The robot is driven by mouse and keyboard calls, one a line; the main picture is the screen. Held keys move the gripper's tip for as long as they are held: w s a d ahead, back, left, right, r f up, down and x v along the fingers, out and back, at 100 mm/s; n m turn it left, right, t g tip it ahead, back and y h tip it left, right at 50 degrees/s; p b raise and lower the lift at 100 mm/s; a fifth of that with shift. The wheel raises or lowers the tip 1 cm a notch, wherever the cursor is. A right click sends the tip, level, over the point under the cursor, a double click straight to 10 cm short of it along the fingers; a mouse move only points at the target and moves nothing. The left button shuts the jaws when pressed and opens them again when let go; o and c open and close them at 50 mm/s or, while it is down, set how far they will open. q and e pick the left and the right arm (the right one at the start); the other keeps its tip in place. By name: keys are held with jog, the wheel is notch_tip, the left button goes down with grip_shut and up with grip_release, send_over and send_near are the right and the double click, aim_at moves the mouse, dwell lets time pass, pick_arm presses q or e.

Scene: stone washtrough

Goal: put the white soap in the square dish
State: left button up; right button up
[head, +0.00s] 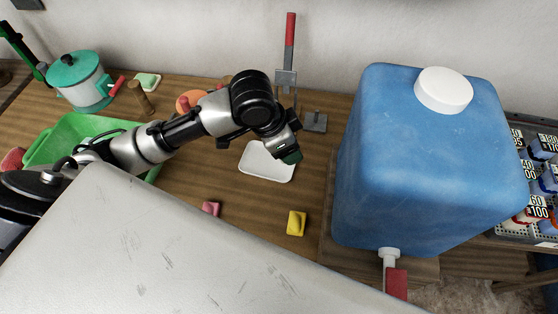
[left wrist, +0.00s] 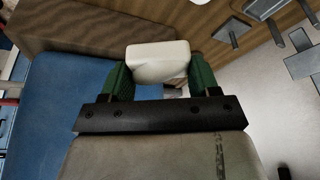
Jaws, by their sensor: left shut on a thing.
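The white soap (left wrist: 158,62) is a pale rounded block between the green fingers of my left gripper (left wrist: 152,80) in the left wrist view. The fingers are shut on its sides. In the head view my left gripper (head: 291,156) is by the right side of the white square dish (head: 262,168), overlapping its far right part in the picture. The soap is hidden there behind the gripper. The visible part of the dish is empty. How high the gripper is above the dish I cannot tell. My right gripper is not in view.
A large blue water tank (head: 425,150) stands close on the right. A yellow block (head: 296,223) and a pink block (head: 211,208) lie in front of the dish. A green basin (head: 75,126) and a lidded pot (head: 82,82) are at left. A red-handled tool (head: 289,45) stands behind.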

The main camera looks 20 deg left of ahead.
pick_arm(q)
notch_tip(320, 180, down, 4)
jog(key=s+d+m+g+h+b, duration=0.1)
jog(key=s+m+g, duration=0.15)
jog(key=m, duration=0.25)
send_over(274, 164)
jog(key=a, duration=0.1)
jog(key=shift+t, duration=0.35)
jog(key=f, duration=0.7)
jog(key=shift+s+a+f+p, duration=0.1)
jog(key=shift+s+f+p, duration=0.15)
jog(key=shift+p, duration=0.15)
jog(key=shift+w+a+f, duration=0.1)
jog(key=shift+f, duration=0.1)
notch_tip(274, 164, down, 3)
jog(key=shift+f+p, duration=0.15)
jog(key=shift+p, duration=0.2)
jog(key=shift+f, duration=0.25)
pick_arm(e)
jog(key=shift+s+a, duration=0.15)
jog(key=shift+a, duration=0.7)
